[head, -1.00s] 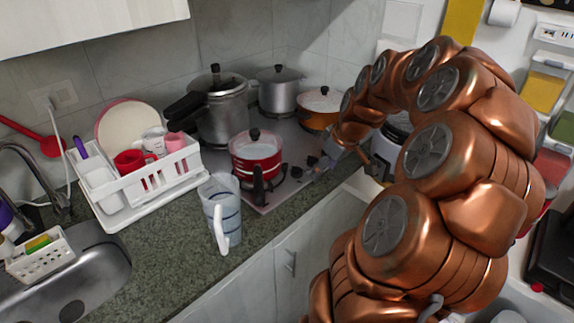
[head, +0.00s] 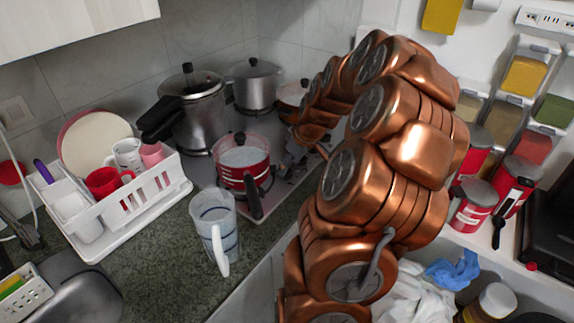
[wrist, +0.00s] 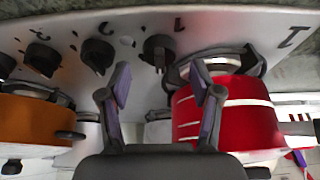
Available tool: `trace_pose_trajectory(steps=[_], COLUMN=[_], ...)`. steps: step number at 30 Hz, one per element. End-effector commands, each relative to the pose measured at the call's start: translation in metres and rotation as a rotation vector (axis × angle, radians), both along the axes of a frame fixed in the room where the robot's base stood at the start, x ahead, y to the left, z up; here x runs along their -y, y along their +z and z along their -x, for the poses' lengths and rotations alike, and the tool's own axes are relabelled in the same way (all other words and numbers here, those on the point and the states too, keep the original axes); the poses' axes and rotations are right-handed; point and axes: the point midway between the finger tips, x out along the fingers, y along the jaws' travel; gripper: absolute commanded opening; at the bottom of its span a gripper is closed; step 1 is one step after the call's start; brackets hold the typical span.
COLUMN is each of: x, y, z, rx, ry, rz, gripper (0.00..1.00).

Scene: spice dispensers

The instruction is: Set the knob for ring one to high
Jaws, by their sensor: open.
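In the wrist view, a row of black knobs sits on the pale hob panel. The knob beside the small mark 1 (wrist: 158,48) lies just beyond and between my fingertips. My gripper (wrist: 160,78) is open, with its two fingers apart and nothing visible between them. I cannot tell if either finger touches the knob. Two other knobs (wrist: 98,54) (wrist: 42,58) stand to its left. In the head view, my gripper (head: 298,160) is close to the hob's front edge, right of the red pot (head: 243,165). My arm hides most of the knobs there.
The red pot also shows close by my right finger in the wrist view (wrist: 235,112). An orange pot (wrist: 35,120) is at the left. In the head view, a measuring jug (head: 216,225) and a white dish rack (head: 125,215) stand on the counter left of my arm.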

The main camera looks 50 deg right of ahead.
Motion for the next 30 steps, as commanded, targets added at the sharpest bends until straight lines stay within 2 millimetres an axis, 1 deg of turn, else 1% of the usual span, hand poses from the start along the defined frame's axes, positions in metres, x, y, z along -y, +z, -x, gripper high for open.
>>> trace_pose_trajectory(steps=[3,7,12,19,30], x=[-0.001,-0.001,0.000,0.000,0.000], y=[-0.011,-0.019,-0.023,-0.023,-0.023], z=[-0.004,-0.007,-0.008,-0.008,-0.008], rx=[-0.003,-0.002,0.001,0.000,0.000], ry=[0.000,-0.001,-0.002,-0.003,-0.003], rz=[-0.004,-0.003,0.000,0.000,0.000], gripper=[0.64,0.64,0.64,0.63,0.24])
